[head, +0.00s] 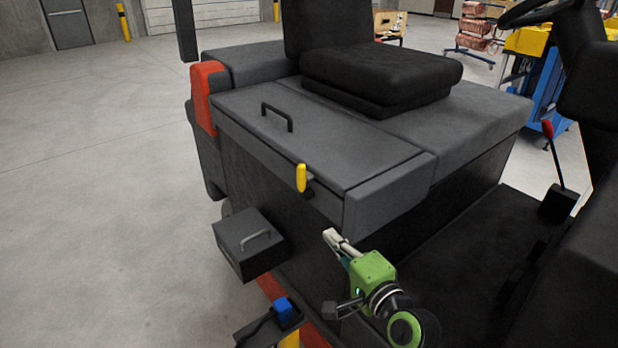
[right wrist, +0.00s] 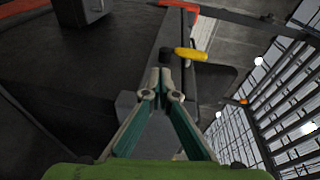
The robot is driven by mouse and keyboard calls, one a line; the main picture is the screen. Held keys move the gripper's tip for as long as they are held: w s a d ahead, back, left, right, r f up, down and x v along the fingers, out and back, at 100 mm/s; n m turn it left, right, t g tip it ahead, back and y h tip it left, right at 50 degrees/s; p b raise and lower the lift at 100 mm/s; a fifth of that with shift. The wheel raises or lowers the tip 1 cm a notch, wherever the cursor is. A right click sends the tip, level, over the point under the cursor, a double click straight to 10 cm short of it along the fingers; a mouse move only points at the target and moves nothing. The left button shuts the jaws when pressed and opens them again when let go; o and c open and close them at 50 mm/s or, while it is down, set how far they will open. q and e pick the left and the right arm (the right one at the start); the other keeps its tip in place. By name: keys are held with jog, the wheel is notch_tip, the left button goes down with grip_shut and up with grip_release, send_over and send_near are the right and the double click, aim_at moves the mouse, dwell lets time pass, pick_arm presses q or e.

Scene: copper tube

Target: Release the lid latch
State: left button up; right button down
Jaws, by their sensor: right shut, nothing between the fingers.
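The lid (head: 330,150) is a flat grey panel with a black handle (head: 277,115), lying closed on the body of the vehicle. The latch is a yellow lever (head: 301,178) at the lid's front edge, standing upright on a dark mount. In the right wrist view the yellow latch (right wrist: 190,54) shows just beyond my fingertips. My right gripper (head: 333,238) is below and to the right of the latch, apart from it, with its fingers shut and empty. It also shows in the right wrist view (right wrist: 166,84). My left gripper is not in view.
A dark box with a handle (head: 250,244) sticks out from the vehicle's side below the lid. A black seat (head: 380,72) stands behind the lid. A blue part (head: 283,311) sits low at the bottom. The floor at left is clear.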

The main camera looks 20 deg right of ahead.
aim_at(304, 178)
notch_tip(304, 178, up, 6)
jog(key=s+t, duration=0.1)
jog(key=shift+d+r+m, duration=0.2)
jog(key=shift+d+m, duration=0.05)
jog(key=shift+m, duration=0.15)
jog(key=w+p, duration=0.1)
jog(key=w, duration=0.3)
jog(key=w+a+p, duration=0.1)
jog(key=w, duration=0.4)
jog(key=w+a+p, duration=0.1)
jog(key=w, duration=0.3)
jog(key=shift+w, duration=0.4)
